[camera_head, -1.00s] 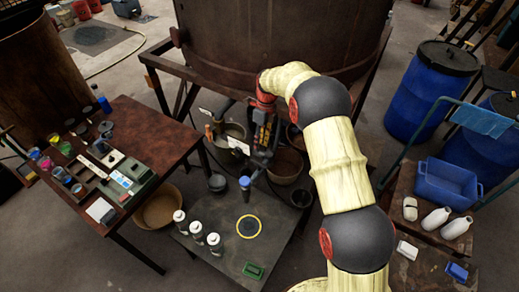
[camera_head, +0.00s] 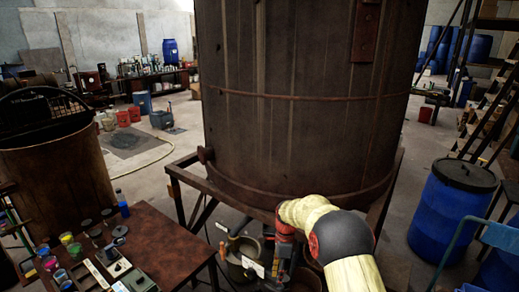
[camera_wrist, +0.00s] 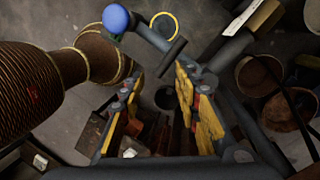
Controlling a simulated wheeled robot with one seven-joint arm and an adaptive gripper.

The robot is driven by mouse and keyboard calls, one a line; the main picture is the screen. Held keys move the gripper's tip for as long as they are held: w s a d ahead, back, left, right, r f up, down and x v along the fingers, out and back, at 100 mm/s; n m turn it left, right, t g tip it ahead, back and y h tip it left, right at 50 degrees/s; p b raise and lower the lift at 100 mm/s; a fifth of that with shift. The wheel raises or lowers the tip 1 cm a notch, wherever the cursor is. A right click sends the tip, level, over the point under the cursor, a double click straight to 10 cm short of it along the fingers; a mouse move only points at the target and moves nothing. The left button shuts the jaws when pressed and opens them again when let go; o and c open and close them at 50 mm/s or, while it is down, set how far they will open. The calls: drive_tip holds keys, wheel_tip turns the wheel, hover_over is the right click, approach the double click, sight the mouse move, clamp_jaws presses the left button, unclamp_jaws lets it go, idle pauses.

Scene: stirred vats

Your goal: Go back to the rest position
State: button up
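My gripper (camera_head: 283,262) is low in front of the big rusty vat (camera_head: 310,110), near the bottom edge of the head view. In the wrist view, its two yellow-padded fingers (camera_wrist: 157,80) stand apart with nothing held between them. A dark lever-like bar with a blue knob (camera_wrist: 117,18) lies just beyond the fingertips. It looks apart from the fingers, but contact is hard to judge. A dark pipe (camera_wrist: 228,52) and a white label (camera_wrist: 238,18) are beside it. My arm reaches in from the lower right.
A brown table (camera_head: 165,245) with paint cups and small items stands at left. A blue drum (camera_head: 452,210) is at right. Brown bowls (camera_wrist: 290,110) lie right in the wrist view. Open floor shows behind the left table.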

drive_tip(key=s+d+r+n+t+b, duration=0.2)
drive_tip(key=s+r+n, duration=0.4)
drive_tip(key=s, duration=0.6)
drive_tip(key=s+d+r+n+t+b, duration=0.3)
drive_tip(key=s+d+r+n+b, duration=0.1)
drive_tip(key=s, duration=0.9)
drive_tip(key=s+d+r+n+t+h+b, duration=0.1)
drive_tip(key=s+d+r+n+t+b, duration=0.1)
drive_tip(key=s+d+r+n+b, duration=0.2)
drive_tip(key=shift+s+d+r+n+t, duration=0.6)
drive_tip(key=shift+s+r+n, duration=1.3)
drive_tip(key=shift+s+r, duration=1.9)
